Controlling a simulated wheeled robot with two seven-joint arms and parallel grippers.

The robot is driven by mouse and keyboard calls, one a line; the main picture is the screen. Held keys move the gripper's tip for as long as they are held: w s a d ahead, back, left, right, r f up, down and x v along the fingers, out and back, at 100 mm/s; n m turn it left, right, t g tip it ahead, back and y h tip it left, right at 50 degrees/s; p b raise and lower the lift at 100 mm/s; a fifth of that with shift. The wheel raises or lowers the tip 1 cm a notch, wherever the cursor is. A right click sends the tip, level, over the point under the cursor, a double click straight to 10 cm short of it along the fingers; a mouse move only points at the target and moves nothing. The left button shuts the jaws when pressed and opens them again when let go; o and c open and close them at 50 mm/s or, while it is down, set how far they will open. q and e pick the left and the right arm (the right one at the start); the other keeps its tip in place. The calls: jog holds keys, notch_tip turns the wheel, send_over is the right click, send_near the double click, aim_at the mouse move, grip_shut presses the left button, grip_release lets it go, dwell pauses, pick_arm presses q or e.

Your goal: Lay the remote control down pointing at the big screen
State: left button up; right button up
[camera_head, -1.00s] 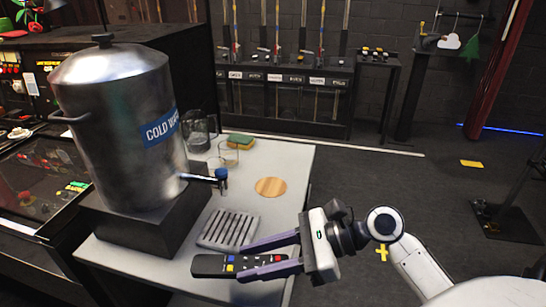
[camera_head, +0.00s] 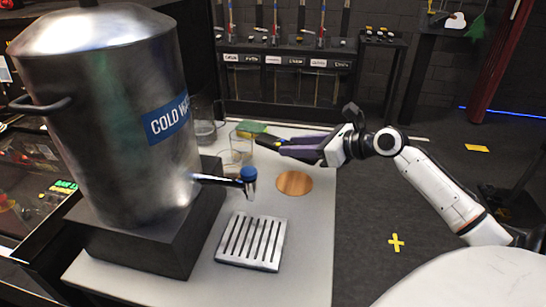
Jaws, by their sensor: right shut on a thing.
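My right gripper (camera_head: 296,147) reaches in from the right and is shut on the black remote control (camera_head: 268,143). Only the remote's dark end shows past the fingers, with a small yellow spot on it; the rest is hidden by the gripper. The gripper holds it above the far part of the white table (camera_head: 315,230), in front of the sponge and glasses in this view. My left gripper is not in view. I cannot make out a big screen.
A large steel cold-water urn (camera_head: 110,120) stands on a dark block (camera_head: 150,240) at the left, its tap (camera_head: 230,181) sticking out over the table. A slotted drip tray (camera_head: 252,242), a round wooden coaster (camera_head: 294,183), glasses (camera_head: 238,150) and a green sponge (camera_head: 250,128) are on the table.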

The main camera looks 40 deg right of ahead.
aim_at(295, 176)
jog(key=shift+f+b, duration=0.75)
jog(key=shift+f, duration=2.8)
jog(key=shift+f, duration=0.15)
jog(key=o, duration=1.1)
jog(key=shift+s, duration=0.1)
